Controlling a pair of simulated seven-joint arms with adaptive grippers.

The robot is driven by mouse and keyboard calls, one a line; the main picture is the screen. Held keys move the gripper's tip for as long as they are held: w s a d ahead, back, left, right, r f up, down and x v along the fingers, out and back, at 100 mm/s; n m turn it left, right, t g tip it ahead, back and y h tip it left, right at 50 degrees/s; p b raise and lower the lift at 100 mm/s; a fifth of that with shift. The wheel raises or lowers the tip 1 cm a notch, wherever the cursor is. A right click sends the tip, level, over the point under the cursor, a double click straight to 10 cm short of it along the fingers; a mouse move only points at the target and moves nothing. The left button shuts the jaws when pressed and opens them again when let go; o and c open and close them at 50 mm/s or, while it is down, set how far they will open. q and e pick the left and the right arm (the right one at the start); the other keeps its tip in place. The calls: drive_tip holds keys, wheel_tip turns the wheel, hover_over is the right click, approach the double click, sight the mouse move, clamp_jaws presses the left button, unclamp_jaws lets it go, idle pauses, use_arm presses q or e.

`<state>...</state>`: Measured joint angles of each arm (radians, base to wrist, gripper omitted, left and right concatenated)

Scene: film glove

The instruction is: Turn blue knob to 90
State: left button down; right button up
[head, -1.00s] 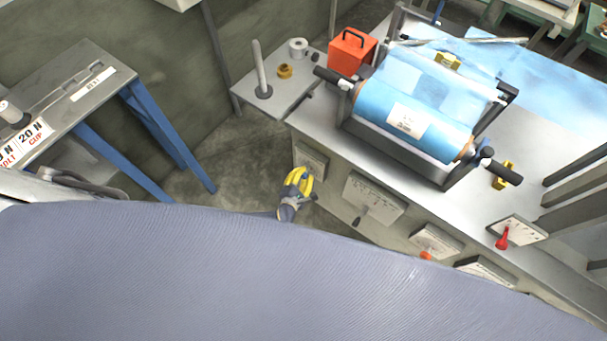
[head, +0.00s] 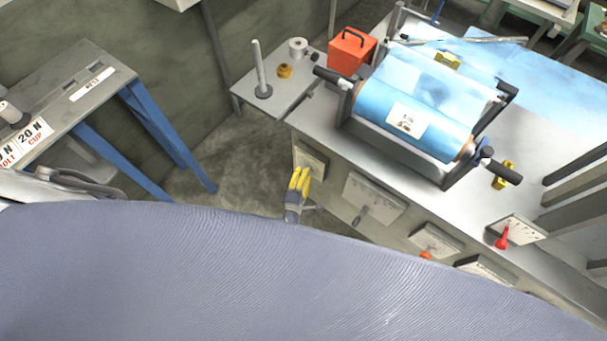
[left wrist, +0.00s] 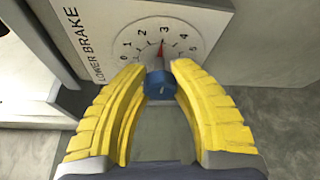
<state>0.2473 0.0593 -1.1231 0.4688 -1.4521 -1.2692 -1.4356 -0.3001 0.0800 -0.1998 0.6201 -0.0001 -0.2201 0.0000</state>
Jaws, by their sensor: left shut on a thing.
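The blue knob (left wrist: 160,84) sits on a white dial plate marked LOWER BRAKE (left wrist: 160,45), with numbers from 0 to 5 around it. A red pointer (left wrist: 162,52) above the knob points near 3. My left gripper (head: 299,178) has yellow ribbed fingers and is at the dial plate on the bench's front, at its left end. In the left wrist view the fingertips (left wrist: 160,77) are shut on the knob, one on each side. In the head view the knob is hidden by the gripper. My right gripper is not in view.
Another dial plate with a dark lever (head: 362,212) is just right of my left gripper on the bench front. A red knob (head: 502,238) and an orange knob (head: 426,255) are farther right. A blue film roll (head: 415,120) lies on the bench. Open floor (head: 215,170) is to the left.

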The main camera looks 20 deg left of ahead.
use_arm(q)
drive_tip(key=shift+a, duration=0.1)
idle(0.3)
drive_tip(key=c, duration=1)
unclamp_jaws()
drive_tip(key=s+r, duration=0.1)
drive_tip(key=s, duration=1.1)
drive_tip(key=shift+d, duration=0.25)
